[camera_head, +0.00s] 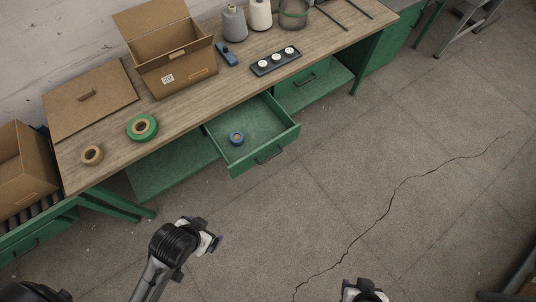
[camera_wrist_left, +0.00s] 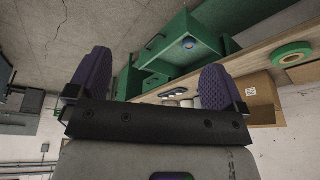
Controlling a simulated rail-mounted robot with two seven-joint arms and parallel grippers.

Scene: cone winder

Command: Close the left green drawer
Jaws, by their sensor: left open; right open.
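The left green drawer (camera_head: 281,137) is pulled out from under the workbench, with its dark handle (camera_head: 269,156) on the front. A blue tape roll (camera_head: 237,138) lies inside it. The drawer also shows upside down in the left wrist view (camera_wrist_left: 172,50), beyond my fingers. My left gripper (camera_head: 213,241) is over the floor, in front and to the left of the drawer, apart from it. In the wrist view its purple fingers (camera_wrist_left: 155,82) are wide apart with nothing between them. My right gripper (camera_head: 367,287) is at the bottom edge, partly cut off, far from the drawer.
The wooden bench (camera_head: 188,110) carries a cardboard box (camera_head: 178,68), a green tape roll (camera_head: 142,127), cones and a dark tray (camera_head: 275,61). The floor (camera_head: 300,215) in front is clear.

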